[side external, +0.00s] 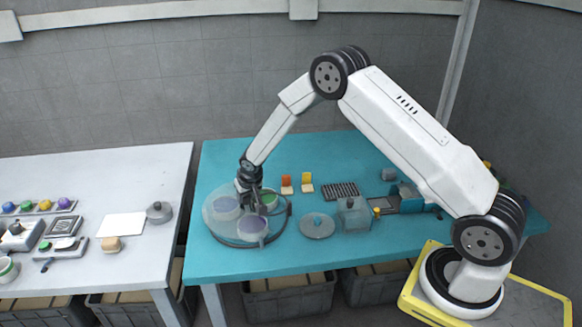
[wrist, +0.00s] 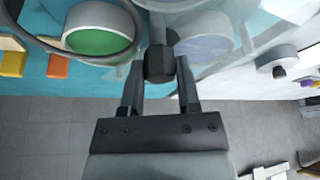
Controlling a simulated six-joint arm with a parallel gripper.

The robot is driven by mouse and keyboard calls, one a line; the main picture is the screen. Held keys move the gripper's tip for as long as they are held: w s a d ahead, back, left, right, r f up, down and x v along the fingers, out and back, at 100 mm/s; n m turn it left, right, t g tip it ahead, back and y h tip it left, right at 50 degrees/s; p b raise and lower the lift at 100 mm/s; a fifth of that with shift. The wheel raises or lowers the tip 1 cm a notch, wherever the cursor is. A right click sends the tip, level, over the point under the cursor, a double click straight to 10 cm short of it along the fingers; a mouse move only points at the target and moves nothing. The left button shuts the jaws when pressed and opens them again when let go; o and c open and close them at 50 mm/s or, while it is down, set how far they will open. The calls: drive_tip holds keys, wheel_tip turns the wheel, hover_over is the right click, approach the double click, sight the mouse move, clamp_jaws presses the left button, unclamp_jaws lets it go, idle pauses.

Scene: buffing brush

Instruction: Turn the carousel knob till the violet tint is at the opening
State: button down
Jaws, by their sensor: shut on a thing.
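The round carousel (side external: 238,240) stands at the left end of the teal table under a clear cover. In the side view it holds a green tint (side external: 267,198), a violet tint (side external: 252,225) at the front and a paler bluish-violet tint (side external: 226,205) at the left. My gripper (wrist: 160,66) is shut on the dark faceted knob (wrist: 159,60) at the carousel's middle, one finger on each side. In the wrist view the green tint (wrist: 103,42) lies within a dark ring (wrist: 134,40), seemingly the opening. A pale violet tint (wrist: 205,46) lies right of the knob.
Orange (side external: 287,184) and yellow (side external: 307,182) pieces stand behind the carousel. A white table (side external: 90,180) with several small items adjoins at left.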

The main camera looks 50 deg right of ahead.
drive_tip(key=shift+d+n+y, duration=0.1)
drive_tip(key=shift+n+y, duration=0.7)
drive_tip(key=shift+n, duration=1.3)
drive_tip(key=shift+n+y, duration=0.4)
drive_tip(key=shift+n, duration=0.5)
drive_tip(key=shift+d+n+y, duration=0.1)
drive_tip(key=shift+n+y, duration=0.3)
drive_tip(key=shift+n, duration=0.7)
drive_tip(key=n+g+y, duration=0.1)
drive_tip(key=n, duration=0.3)
drive_tip(key=shift+w, duration=0.1)
drive_tip(key=shift+n+g+y, duration=0.5)
drive_tip(key=shift+n+y, duration=0.2)
drive_tip(key=shift+n, duration=1.1)
drive_tip(key=shift+c, duration=1.6)
unclamp_jaws()
